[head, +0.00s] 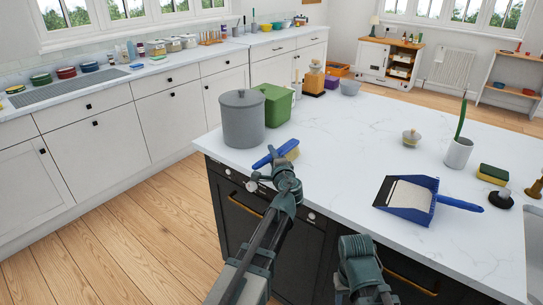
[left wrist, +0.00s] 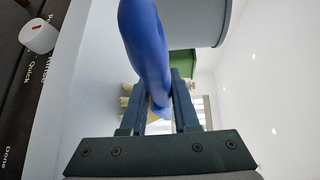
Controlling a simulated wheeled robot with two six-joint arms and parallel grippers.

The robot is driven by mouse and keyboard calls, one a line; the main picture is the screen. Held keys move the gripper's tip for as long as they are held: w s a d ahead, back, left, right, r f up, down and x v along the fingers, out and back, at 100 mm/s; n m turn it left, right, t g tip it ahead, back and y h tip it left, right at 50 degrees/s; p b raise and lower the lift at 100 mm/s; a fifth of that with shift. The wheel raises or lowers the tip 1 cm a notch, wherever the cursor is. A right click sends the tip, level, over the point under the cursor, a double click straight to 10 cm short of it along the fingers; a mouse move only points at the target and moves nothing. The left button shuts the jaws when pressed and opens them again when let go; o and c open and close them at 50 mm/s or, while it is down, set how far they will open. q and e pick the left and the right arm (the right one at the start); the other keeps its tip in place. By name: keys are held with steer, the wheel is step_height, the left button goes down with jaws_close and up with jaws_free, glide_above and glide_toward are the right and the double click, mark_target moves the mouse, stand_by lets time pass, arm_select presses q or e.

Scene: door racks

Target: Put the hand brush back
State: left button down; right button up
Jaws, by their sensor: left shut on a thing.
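The hand brush (head: 291,150) has a blue handle and pale tan bristles. It is at the near left edge of the white island counter, in front of the grey pot. My left gripper (head: 282,168) is shut on its blue handle. In the left wrist view the blue handle of the brush (left wrist: 147,45) runs between the two fingers (left wrist: 160,105), with some bristles behind them. I cannot tell whether the brush touches the counter. A blue dustpan (head: 407,196) lies on the counter to the right. Part of my right arm shows at the bottom, but its fingers do not.
A grey lidded pot (head: 243,120) and a green box (head: 273,104) stand close behind the brush. A sponge (head: 493,174), a white pot with a green plant (head: 458,153) and a small lidded jar (head: 411,137) stand at right. The counter's middle (head: 345,140) is clear.

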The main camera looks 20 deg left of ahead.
arm_select(q)
steer(key=shift+s+f, duration=0.2)
steer(key=shift+f, duration=0.15)
steer(key=c, duration=1)
jaws_free()
steer(key=shift+c, duration=0.2)
steer(key=shift+o, duration=1.2)
steer(key=shift+w+f, duration=0.2)
steer(key=shift+w, duration=0.05)
steer(key=shift+o, duration=0.7)
steer(key=shift+r+p, duration=0.3)
steer(key=shift+r, duration=0.3)
steer(key=p+v, duration=0.1)
steer(key=v, duration=1.1)
steer(key=shift+r, duration=0.1)
